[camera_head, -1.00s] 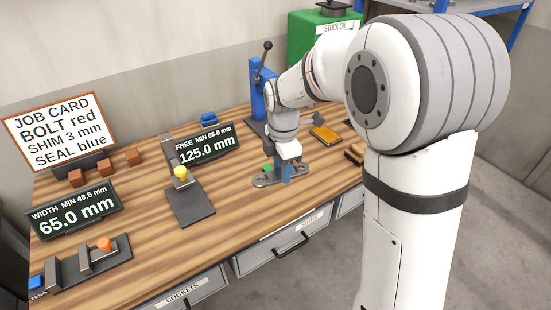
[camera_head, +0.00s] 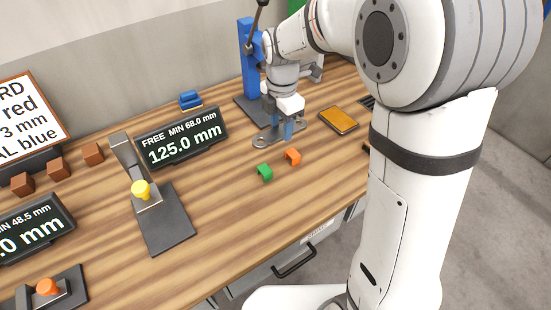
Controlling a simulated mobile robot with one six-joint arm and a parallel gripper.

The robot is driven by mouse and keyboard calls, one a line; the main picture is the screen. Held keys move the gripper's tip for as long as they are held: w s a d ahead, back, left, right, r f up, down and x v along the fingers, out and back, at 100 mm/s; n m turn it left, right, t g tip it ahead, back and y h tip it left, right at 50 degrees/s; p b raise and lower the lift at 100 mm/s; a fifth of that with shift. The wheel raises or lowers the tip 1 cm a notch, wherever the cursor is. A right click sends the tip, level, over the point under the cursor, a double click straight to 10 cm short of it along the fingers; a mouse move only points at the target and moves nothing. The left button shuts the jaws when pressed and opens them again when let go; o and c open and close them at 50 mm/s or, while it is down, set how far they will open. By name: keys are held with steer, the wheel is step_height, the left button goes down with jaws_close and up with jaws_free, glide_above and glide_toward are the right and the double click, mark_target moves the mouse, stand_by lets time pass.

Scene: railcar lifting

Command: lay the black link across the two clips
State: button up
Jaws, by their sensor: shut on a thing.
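The link (camera_head: 265,140) is a flat dark grey bar with rounded ends and a hole in each visible end. My gripper (camera_head: 289,132) has blue fingers shut on its middle and points downward. The link looks level; I cannot tell how far it is above the table. Two small notched blocks, which look like the clips, stand on the wooden bench in front of it. One is green (camera_head: 264,173) and one is orange (camera_head: 293,157). They are apart from each other, and nothing lies across them.
A blue press (camera_head: 249,62) with a lever stands behind my gripper. An orange-topped flat tray (camera_head: 339,120) lies to the right. A FREE display (camera_head: 182,137) and a dark gauge with a yellow knob (camera_head: 141,190) stand to the left. Bench in front of the blocks is clear.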

steer(key=shift+w+f, duration=0.35)
steer(key=shift+f, duration=0.25)
steer(key=shift+w+f, duration=0.15)
steer(key=shift+f, duration=0.15)
step_height(320, 180, down, 9)
steer(key=shift+a+f+p, duration=0.1)
steer(key=shift+f+p, duration=0.05)
steer(key=shift+p, duration=0.35)
steer(key=shift+s+f+b, duration=0.2)
steer(key=shift+f+b, duration=0.1)
steer(key=o, duration=1.3)
steer(key=shift+r, duration=0.1)
steer(key=shift+o, duration=0.2)
